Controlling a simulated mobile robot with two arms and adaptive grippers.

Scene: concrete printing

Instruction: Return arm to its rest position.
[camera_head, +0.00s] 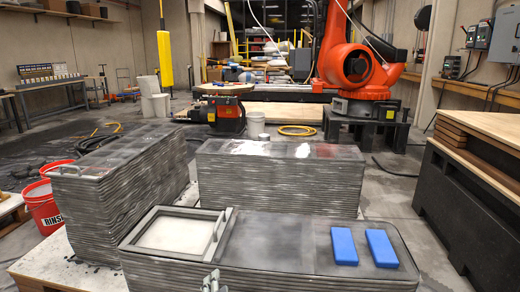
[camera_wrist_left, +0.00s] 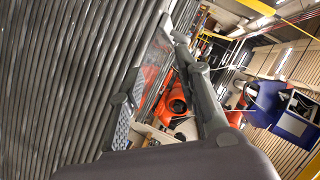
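My left gripper (camera_head: 211,281) shows small at the bottom of the head view, in front of the layered face of the nearest printed concrete block (camera_head: 285,240). In the left wrist view, its dark grey fingers (camera_wrist_left: 165,110) stand apart with a gap between them, and I see nothing held there. Ridged grey layers (camera_wrist_left: 60,80) fill the left of that view, close beside the gripper. My right gripper is in neither view.
Two blue bricks (camera_head: 344,246) (camera_head: 381,248) and a grey-framed white tray (camera_head: 180,232) are on the nearest block. More layered blocks stand behind (camera_head: 280,180) and left (camera_head: 130,190). Red buckets (camera_head: 42,207) stand left, a black bench (camera_head: 470,200) right, an orange robot arm (camera_head: 350,65) at the back.

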